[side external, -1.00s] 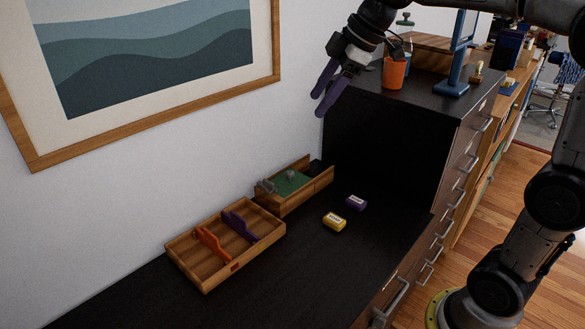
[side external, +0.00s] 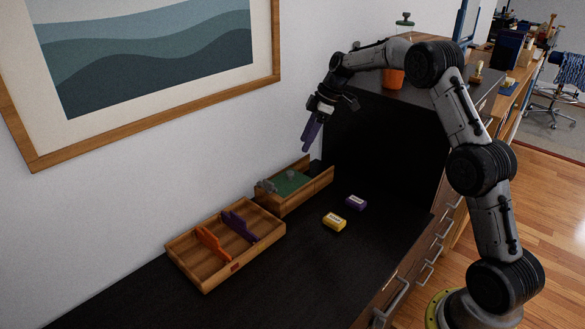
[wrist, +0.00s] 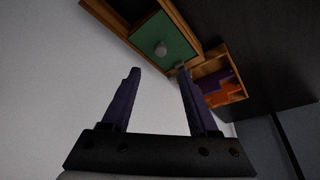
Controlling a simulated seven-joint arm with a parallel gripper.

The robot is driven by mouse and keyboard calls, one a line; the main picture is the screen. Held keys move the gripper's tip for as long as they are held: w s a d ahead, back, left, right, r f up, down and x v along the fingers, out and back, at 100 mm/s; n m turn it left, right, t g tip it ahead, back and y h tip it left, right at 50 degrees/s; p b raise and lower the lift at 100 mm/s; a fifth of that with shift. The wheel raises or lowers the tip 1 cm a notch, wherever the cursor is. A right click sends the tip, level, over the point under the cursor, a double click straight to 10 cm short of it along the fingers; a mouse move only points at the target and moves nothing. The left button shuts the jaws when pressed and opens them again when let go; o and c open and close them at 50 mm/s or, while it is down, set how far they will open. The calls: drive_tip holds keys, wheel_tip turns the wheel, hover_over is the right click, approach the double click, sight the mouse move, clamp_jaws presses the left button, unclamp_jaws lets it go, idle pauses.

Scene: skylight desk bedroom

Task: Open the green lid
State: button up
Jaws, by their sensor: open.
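The green lid (side external: 292,182) lies closed over part of a wooden box (side external: 308,192) on the black desk, against the wall.
A wooden tray (side external: 205,282) with orange and purple pieces stands left of the box. A yellow block (side external: 334,222) and a purple block (side external: 356,202) lie to the right on the desk. A dark raised cabinet (side external: 385,135) stands behind. The desk front is clear.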

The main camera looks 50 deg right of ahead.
sight(290, 172)
drive_tip(key=x, duration=1)
drive_tip(key=shift+w+a+f, duration=0.1)
drive_tip(key=shift+a+f, duration=0.05)
drive_tip(key=shift+f, duration=0.25)
clamp_jaws()
idle(0.9)
